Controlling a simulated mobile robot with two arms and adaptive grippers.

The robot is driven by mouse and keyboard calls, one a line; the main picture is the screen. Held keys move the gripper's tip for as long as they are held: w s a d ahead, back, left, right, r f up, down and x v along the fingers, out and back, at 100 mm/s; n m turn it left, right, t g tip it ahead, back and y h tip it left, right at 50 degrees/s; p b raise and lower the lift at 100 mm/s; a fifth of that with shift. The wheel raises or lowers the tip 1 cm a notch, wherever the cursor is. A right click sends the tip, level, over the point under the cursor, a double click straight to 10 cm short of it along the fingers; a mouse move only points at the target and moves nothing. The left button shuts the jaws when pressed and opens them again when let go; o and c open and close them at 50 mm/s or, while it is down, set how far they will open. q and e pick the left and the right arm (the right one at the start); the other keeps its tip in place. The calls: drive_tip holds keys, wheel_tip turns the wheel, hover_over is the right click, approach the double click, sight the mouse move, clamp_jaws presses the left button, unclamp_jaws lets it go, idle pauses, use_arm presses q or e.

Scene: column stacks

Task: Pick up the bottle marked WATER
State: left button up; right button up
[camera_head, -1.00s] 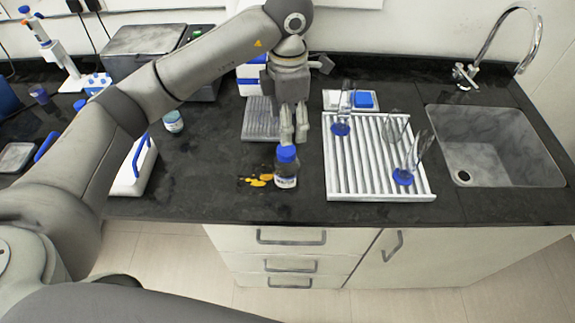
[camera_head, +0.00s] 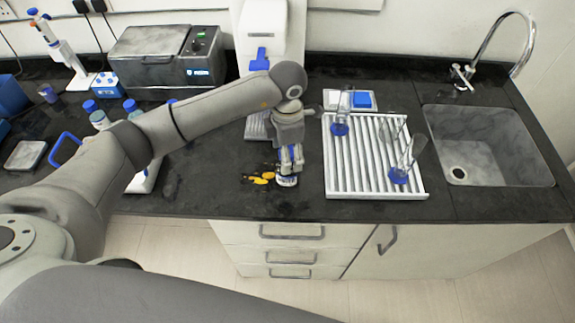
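A small bottle (camera_head: 287,180) with a white label stands on the dark counter near its front edge. The label is too small to read. My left gripper (camera_head: 290,165) reaches down over this bottle from above, with its fingers at the bottle's upper part and hiding most of it. Whether the fingers are closed on it cannot be made out. More blue-capped bottles (camera_head: 95,113) stand at the left, partly hidden by my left arm; their labels are not readable. My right gripper is not in view.
Orange-yellow spots (camera_head: 262,178) lie just left of the bottle. A white ribbed rack (camera_head: 350,180) with glassware stands to its right, then a sink (camera_head: 490,150). A grey boxy device (camera_head: 165,60) is at the back left.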

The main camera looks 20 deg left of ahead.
use_arm(q)
clamp_jaws()
idle(0.4)
